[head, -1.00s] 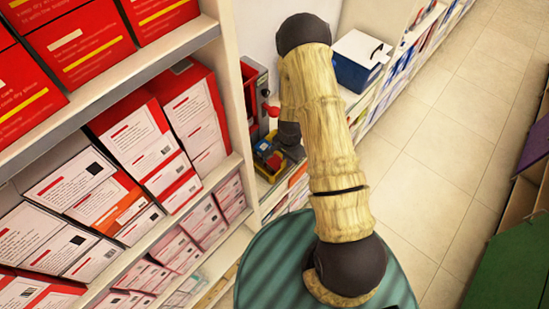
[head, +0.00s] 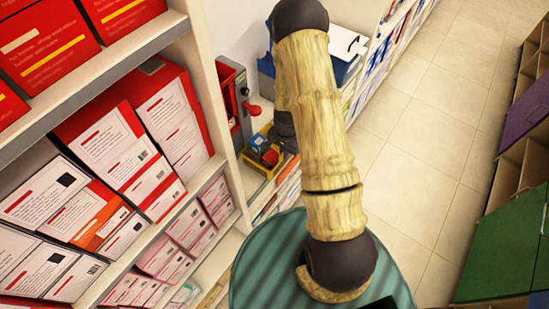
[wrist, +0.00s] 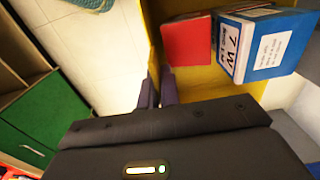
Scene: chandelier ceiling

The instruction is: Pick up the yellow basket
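The yellow basket (head: 270,172) is beside the shelf unit, partly hidden behind my arm in the head view. It holds a red item and a blue item. In the wrist view the basket (wrist: 205,82) fills the upper middle, with a red block (wrist: 187,42) and a blue box with white labels (wrist: 262,42) inside. The fingers are hidden in the head view.
A red machine with a red knob (head: 232,100) stands behind the basket. Shelves of red and white boxes (head: 110,150) rise at left. A blue box (head: 345,55) sits on the low shelf beyond my arm. Tiled floor (head: 420,150) is clear; green bins (head: 510,250) line the right.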

